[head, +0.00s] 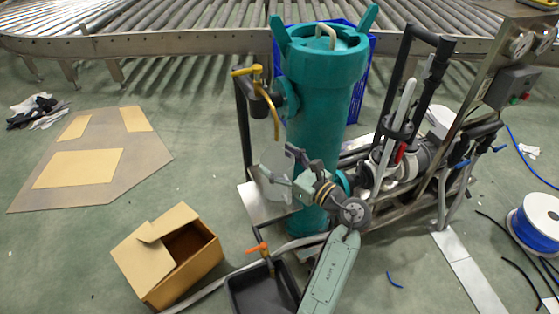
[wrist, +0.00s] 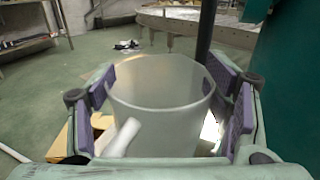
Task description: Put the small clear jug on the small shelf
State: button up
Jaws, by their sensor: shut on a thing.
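The small clear jug (head: 272,184) is translucent and upright, with its open rim up. In the wrist view the jug (wrist: 160,112) sits between the purple pads of my gripper (wrist: 165,105), with its pale handle toward the camera. In the head view my gripper (head: 283,178) is shut on the jug beside the teal cylinder. The small shelf (head: 258,208) is a pale metal plate at the cylinder's left foot. The jug overlaps the shelf in the head view; I cannot tell whether they touch.
A yellow-handled tap (head: 262,88) with a hanging spout is above the jug. A dark post (head: 243,125) stands at the shelf's left. The teal cylinder (head: 322,115) is close on the right. An open cardboard box (head: 155,268) and a black tub (head: 262,290) are below.

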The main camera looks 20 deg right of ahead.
jog(key=shift+f, duration=0.15)
jog(key=o, duration=1.5)
jog(key=shift+o, duration=0.2)
jog(key=shift+r, duration=0.25)
jog(key=b+v, duration=0.3)
jog(key=v, duration=0.9)
